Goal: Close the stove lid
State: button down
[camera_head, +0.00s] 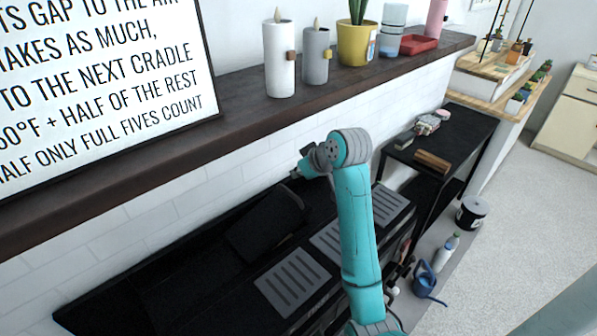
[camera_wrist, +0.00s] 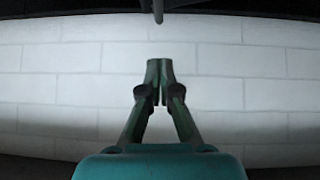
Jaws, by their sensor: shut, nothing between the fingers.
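The stove is a long black unit along the white brick wall, with grey slotted grates (camera_head: 291,282) along its front. Its dark lid (camera_head: 265,225) appears raised at the back, towards the wall; black on black, its exact edges and angle are hard to tell. My gripper (camera_head: 297,174) is above the back of the stove near the wall, at the end of my teal arm. In the wrist view my gripper (camera_wrist: 160,64) has its fingertips together, empty, facing the white brick wall. Whether it touches the lid cannot be told.
A dark wooden shelf (camera_head: 240,107) runs above the stove, holding candles (camera_head: 280,60), a yellow pot (camera_head: 356,43) and a framed sign (camera_head: 100,75). A black side table (camera_head: 455,140) stands to the right. A blue watering can (camera_head: 426,280) is on the floor.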

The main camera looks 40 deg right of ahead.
aim_at(285, 188)
jog(key=x, duration=0.5)
jog(key=f, duration=0.3)
jog(key=shift+w+d+f, duration=0.15)
jog(key=shift+w+f, duration=0.05)
jog(key=shift+f, duration=0.55)
jog(key=shift+m+y, duration=0.3)
jog(key=shift+y, duration=0.3)
jog(key=d+f, duration=0.2)
jog(key=f, duration=0.1)
jog(key=d+f, duration=0.1)
jog(key=f, duration=0.1)
jog(key=shift+f, duration=0.1)
jog(key=shift+d+f+y, duration=0.1)
jog(key=shift+f+y, duration=0.2)
jog(key=shift+f, duration=0.3)
